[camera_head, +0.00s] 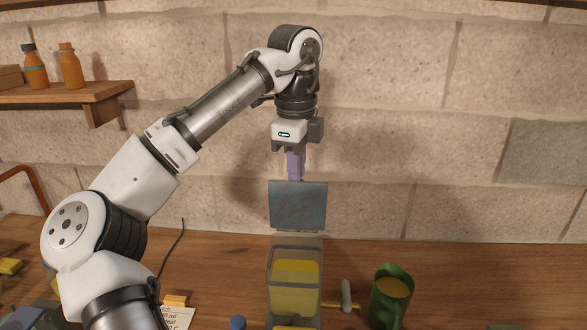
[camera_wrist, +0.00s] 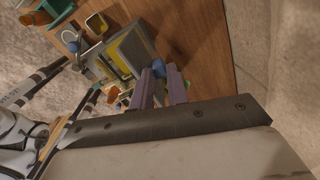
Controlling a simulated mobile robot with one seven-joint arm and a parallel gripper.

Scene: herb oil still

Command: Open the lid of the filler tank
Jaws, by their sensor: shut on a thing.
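The filler tank (camera_head: 293,297) is a clear-walled box with yellow liquid inside, standing on the wooden counter in the head view. Its blue-grey lid (camera_head: 298,206) stands roughly upright above the tank's rear edge, so the top is uncovered. My gripper (camera_head: 295,179) points down with purple fingers, their tips at the lid's upper edge. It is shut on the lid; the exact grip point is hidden. In the wrist view my purple fingers (camera_wrist: 160,72) are close together, with a small blue part at their tips. A grey box with yellow (camera_wrist: 128,50) shows beyond them.
A green mug (camera_head: 391,297) with yellow contents stands right of the tank, beside a spigot with a grey handle (camera_head: 346,294). A shelf (camera_head: 66,93) with orange bottles is at upper left. The stone wall (camera_head: 430,170) is close behind.

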